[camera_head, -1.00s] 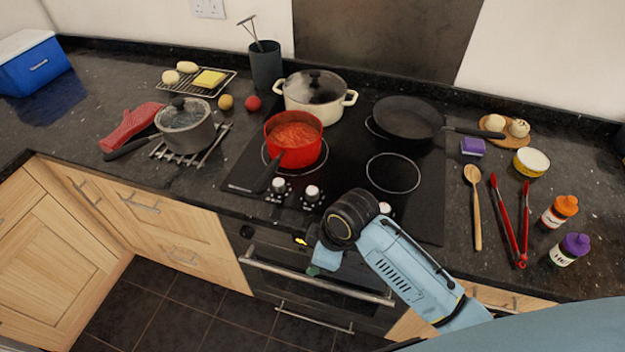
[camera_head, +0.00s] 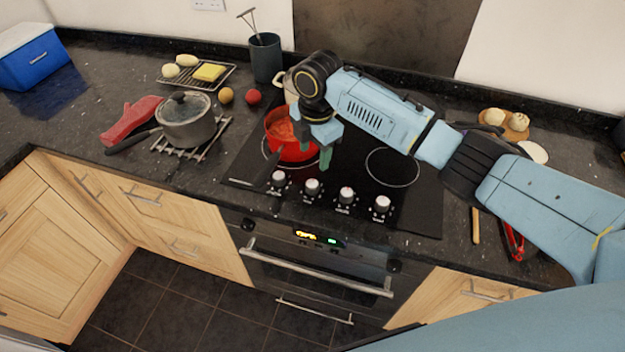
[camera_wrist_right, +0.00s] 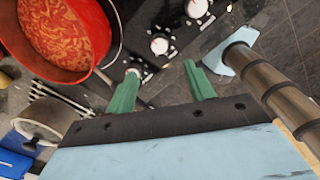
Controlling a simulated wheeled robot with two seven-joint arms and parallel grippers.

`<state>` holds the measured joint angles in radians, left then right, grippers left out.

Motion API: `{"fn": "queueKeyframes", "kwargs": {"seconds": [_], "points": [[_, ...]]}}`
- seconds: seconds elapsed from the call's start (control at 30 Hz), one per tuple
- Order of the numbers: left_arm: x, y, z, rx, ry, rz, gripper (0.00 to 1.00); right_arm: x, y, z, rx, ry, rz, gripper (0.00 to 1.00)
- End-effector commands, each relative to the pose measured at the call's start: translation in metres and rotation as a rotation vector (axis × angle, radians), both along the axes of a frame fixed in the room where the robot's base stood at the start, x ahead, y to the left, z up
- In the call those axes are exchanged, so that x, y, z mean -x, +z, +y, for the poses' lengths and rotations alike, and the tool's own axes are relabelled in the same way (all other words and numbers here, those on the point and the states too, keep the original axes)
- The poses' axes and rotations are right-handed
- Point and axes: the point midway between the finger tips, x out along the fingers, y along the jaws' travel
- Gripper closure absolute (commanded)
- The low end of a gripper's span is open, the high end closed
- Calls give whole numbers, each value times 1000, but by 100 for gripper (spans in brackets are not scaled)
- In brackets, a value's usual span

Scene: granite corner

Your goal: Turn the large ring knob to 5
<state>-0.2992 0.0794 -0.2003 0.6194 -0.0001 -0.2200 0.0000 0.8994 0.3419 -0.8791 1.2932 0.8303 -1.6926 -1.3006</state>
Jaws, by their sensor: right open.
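A row of several white-topped control knobs runs along the front of the black hob: a leftmost knob (camera_head: 279,178), a second knob (camera_head: 312,187), a third knob (camera_head: 346,195) and a rightmost knob (camera_head: 382,205). I cannot tell by markings which is the large ring knob. My right gripper (camera_head: 322,150) is above the hob, behind the knobs and beside the red pot (camera_head: 292,150), pointing down. In the right wrist view its green fingers (camera_wrist_right: 161,86) are apart and empty. A knob (camera_wrist_right: 159,45) shows beyond them there, and another knob sits near the left fingertip. My left gripper is not in view.
The red pot of food (camera_wrist_right: 62,38) stands close to the gripper. My right arm covers the frying pan and most of the cream pot. A grey lidded saucepan (camera_head: 186,122) stands left of the hob. The oven handle (camera_head: 315,268) juts out below the knobs.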

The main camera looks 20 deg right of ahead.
Motion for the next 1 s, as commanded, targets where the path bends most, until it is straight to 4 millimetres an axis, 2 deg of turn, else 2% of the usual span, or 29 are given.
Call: {"fn": "queueKeyframes", "kwargs": {"seconds": [0.3, 0.5, 0.7, 1.0], "points": [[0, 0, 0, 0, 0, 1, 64, -2, -69, 2, 1, -3, 2, 47], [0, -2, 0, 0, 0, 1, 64, -4, -101, 3, -1, -2, 1, 47], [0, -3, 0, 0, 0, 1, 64, -5, -113, 3, -1, -3, -2, 47], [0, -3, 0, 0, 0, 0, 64, -5, -114, 3, -1, -2, -2, 48]]}}
